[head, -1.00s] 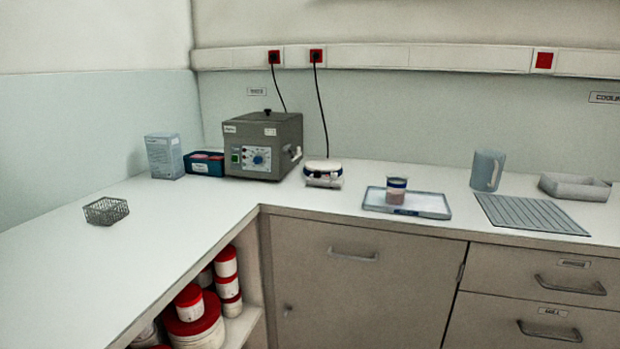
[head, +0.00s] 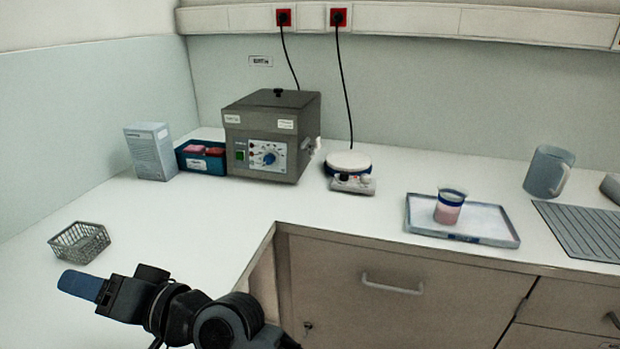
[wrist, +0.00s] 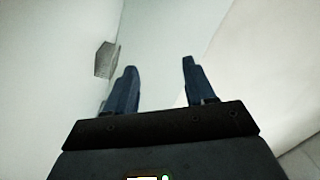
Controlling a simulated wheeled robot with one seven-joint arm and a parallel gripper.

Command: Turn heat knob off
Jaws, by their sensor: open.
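A small hotplate (head: 349,165) with a round white top stands at the back of the counter. Its front panel carries a black knob (head: 344,177) and light-coloured parts; the knob's setting is too small to read. Left of it, a grey box-shaped bath (head: 268,135) has a blue dial (head: 269,158) on its front panel. No label shows which of these is the heat knob. My gripper (head: 80,285) is at the lower left, far from both devices and pointing left. In the wrist view my gripper (wrist: 159,66) is open and empty, its blue fingers apart.
A wire basket (head: 79,243) stands near my gripper. A light blue box (head: 151,152) and a teal box (head: 201,157) stand left of the bath. A tray (head: 462,236) holds a pink-filled cup (head: 449,207). The counter before the bath is clear.

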